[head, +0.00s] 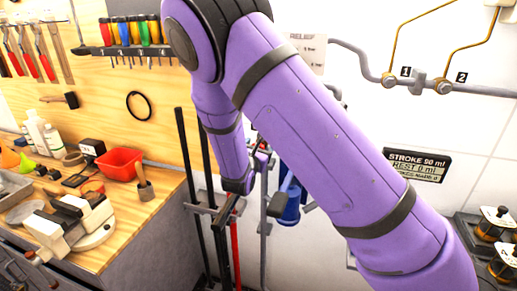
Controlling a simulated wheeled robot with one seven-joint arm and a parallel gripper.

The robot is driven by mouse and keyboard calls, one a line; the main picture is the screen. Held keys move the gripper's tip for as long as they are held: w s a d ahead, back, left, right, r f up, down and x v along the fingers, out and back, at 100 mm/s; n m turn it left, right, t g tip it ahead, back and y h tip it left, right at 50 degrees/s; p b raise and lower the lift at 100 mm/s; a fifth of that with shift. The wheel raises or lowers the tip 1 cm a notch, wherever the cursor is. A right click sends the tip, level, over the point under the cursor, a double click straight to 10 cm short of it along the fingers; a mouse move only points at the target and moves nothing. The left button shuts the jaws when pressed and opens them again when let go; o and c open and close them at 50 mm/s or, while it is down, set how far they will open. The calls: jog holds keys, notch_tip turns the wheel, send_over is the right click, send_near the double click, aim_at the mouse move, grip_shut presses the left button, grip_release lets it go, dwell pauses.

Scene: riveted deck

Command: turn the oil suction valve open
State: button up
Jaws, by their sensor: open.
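My purple arm crosses the middle of the view and hides much of the wall behind it. My gripper (262,158) is small and partly hidden beside the forearm's lower end, in front of the white wall; it is open, and I see nothing held in it. A blue part (291,203) shows behind my arm, close to the right of the gripper; I cannot tell what it is. No valve is clearly marked as oil suction. A grey pipe (415,83) on the wall carries brass fittings by labels 1 and 2.
A wooden bench (140,225) at left holds a vise (70,225), a red bin (121,163) and bottles. Tools hang on the board above. Dark upright bars (188,170) stand beside the bench. A stroke sign (417,165) and black-knobbed fittings (496,215) are at right.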

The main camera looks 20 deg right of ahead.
jog(key=c, duration=0.9)
jog(key=shift+c, duration=0.2)
jog(key=shift+n, duration=0.3)
jog(key=shift+s+n, duration=0.1)
jog(key=shift+n, duration=8.5)
jog(key=o, duration=0.9)
